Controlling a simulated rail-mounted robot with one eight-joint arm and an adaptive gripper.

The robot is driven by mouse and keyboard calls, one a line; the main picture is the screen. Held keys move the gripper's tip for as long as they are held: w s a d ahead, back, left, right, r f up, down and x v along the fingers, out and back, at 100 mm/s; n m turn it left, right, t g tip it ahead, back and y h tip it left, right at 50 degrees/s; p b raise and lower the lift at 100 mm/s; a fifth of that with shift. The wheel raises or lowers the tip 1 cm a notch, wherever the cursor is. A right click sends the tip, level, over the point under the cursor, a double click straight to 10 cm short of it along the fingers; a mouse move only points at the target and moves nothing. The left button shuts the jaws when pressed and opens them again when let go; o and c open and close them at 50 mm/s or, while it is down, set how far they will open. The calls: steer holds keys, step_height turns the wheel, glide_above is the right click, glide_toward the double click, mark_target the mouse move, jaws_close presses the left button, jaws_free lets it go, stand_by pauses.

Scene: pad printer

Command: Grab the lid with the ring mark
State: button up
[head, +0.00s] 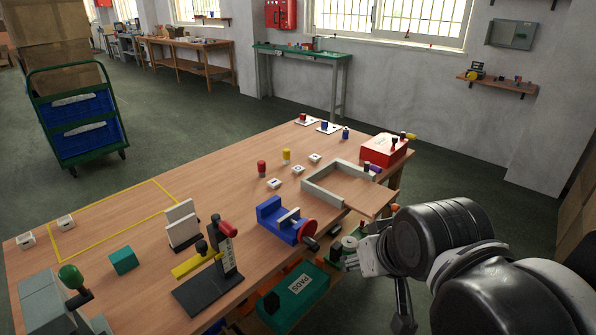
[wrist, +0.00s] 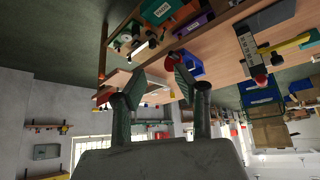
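Three small white square pieces that look like lids lie on the wooden table between the coloured stamps and the wooden tray: a far one (head: 315,157), a middle one (head: 298,169) and a near one (head: 274,183). Each seems to bear a small dark mark, too small to tell which is a ring. Two more white pieces (head: 26,240) (head: 66,223) with dark marks sit at the table's left end. My gripper (head: 360,258) is off the table's right edge, away from these pieces. In the wrist view my gripper (wrist: 157,72) is open and empty.
A grey-walled wooden tray (head: 322,184), a blue vise (head: 287,221) with a red wheel, and a red box (head: 385,150) are on the table's right side. A black stand (head: 209,284) with a yellow lever stands nearer. The yellow-outlined area (head: 120,219) is mostly clear.

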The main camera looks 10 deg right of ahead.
steer(key=o, duration=0.7)
